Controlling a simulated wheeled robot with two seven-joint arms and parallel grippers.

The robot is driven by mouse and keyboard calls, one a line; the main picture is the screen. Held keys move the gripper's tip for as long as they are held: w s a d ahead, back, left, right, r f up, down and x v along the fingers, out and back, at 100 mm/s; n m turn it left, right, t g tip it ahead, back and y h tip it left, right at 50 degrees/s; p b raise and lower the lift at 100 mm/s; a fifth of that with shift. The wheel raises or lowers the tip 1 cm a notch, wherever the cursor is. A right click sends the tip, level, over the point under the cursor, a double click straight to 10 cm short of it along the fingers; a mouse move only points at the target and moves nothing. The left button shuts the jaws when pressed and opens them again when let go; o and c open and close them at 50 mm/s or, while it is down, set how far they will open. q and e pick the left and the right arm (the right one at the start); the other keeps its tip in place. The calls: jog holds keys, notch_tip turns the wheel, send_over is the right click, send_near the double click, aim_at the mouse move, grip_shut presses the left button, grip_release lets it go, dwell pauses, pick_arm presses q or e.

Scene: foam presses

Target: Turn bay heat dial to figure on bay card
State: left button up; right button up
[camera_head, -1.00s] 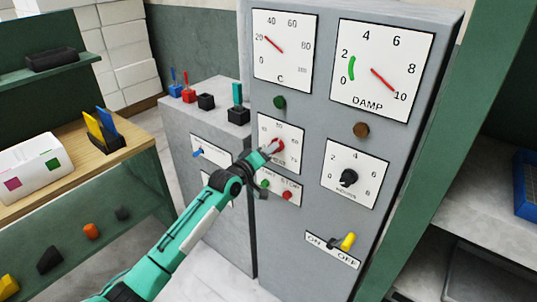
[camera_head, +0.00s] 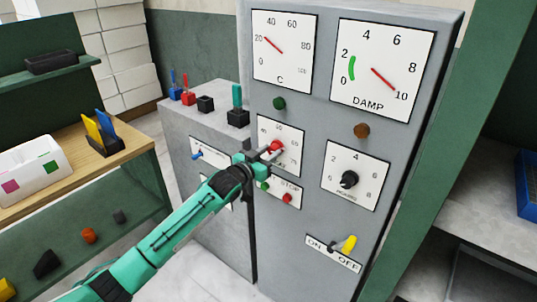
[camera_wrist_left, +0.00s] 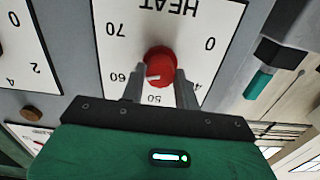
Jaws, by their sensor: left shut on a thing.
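The red heat dial (camera_head: 275,147) sits on a white scale plate on the grey cabinet front. My left gripper (camera_head: 266,155) is at the dial. In the left wrist view its fingers (camera_wrist_left: 160,85) stand on either side of the red dial (camera_wrist_left: 160,66), shut on it. There the plate marked HEAT (camera_wrist_left: 125,15) appears upside down. The dial's white mark points to lower left, roughly toward 60. I cannot make out a bay card. My right gripper is not in view.
Below the dial are a green button (camera_head: 264,186) and a red button (camera_head: 287,198). Two gauges are above.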

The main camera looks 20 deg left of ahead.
pick_arm(q)
jog(key=m, duration=0.4)
jog(key=shift+f+m, duration=0.15)
jog(key=shift+m, duration=2.45)
jog(key=o, duration=1)
jog(key=shift+c, duration=0.2)
jog(key=b+v, duration=0.3)
jog(key=v, duration=1)
jog(key=shift+s+b, duration=0.35)
jog(key=shift+s, duration=0.05)
